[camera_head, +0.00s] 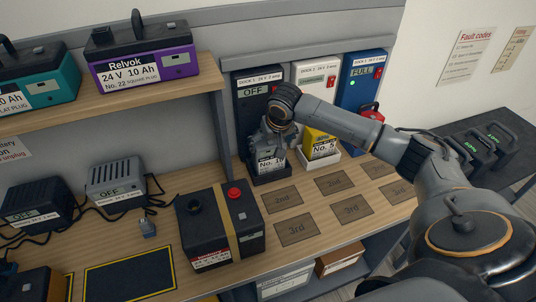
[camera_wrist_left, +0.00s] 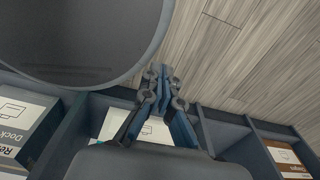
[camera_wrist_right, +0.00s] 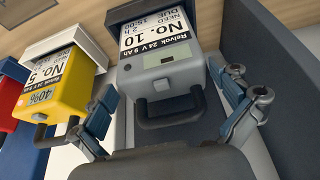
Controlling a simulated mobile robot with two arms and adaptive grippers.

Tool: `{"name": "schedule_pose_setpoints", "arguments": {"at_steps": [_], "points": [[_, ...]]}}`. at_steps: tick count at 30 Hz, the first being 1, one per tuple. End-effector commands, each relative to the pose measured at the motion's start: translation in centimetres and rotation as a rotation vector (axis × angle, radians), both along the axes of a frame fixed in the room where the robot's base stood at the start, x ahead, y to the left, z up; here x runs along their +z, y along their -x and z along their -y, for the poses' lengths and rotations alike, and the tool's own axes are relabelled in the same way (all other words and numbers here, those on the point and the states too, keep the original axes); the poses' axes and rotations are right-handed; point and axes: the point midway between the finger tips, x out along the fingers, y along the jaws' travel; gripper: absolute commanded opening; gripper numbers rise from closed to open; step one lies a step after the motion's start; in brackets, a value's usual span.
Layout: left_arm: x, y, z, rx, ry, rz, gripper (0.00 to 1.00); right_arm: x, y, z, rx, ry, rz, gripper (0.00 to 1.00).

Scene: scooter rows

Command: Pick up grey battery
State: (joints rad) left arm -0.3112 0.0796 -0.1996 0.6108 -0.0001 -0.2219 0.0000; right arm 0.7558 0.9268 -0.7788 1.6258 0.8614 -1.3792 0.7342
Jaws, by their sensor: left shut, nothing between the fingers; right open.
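The grey battery (camera_head: 267,160), labelled No. 10, stands in the black dock (camera_head: 252,98) marked OFF at the back of the bench. In the right wrist view the grey battery (camera_wrist_right: 162,75) shows its label and a dark handle loop facing me. My right gripper (camera_head: 276,132) is above and in front of it. In the right wrist view my right gripper (camera_wrist_right: 172,112) is open, one finger on each side of the handle; I cannot tell whether either touches it. My left gripper (camera_wrist_left: 163,92) is shut and empty, and it is outside the head view.
A yellow battery (camera_head: 319,143) stands in the white dock just right of the grey one. The blue dock (camera_head: 362,80) is further right. Marked bench spots (camera_head: 335,183) are bare.

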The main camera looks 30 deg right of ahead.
Motion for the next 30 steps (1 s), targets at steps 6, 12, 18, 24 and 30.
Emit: {"name": "schedule_pose_setpoints", "arguments": {"at_steps": [6,12,18,24,30], "points": [[1.3,-2.6,0.2,0.000,0.005,0.041,0.00,-2.2,-1.3,0.2,0.000,0.000,-0.002,1.00],[1.4,-2.3,0.2,0.000,0.004,0.035,0.00,-4.3,-2.1,0.4,0.000,0.001,-0.001,1.00],[1.3,-1.5,0.1,0.000,0.003,0.024,0.00,-4.5,-2.2,0.4,0.001,0.001,0.000,1.00],[1.2,-1.2,0.1,-0.001,0.002,0.018,0.00,-4.5,-2.1,0.4,0.001,0.001,0.000,0.69],[1.3,-1.2,0.1,-0.001,0.002,0.018,0.00,-4.1,-2.4,0.4,0.000,0.000,0.009,0.31]]}}
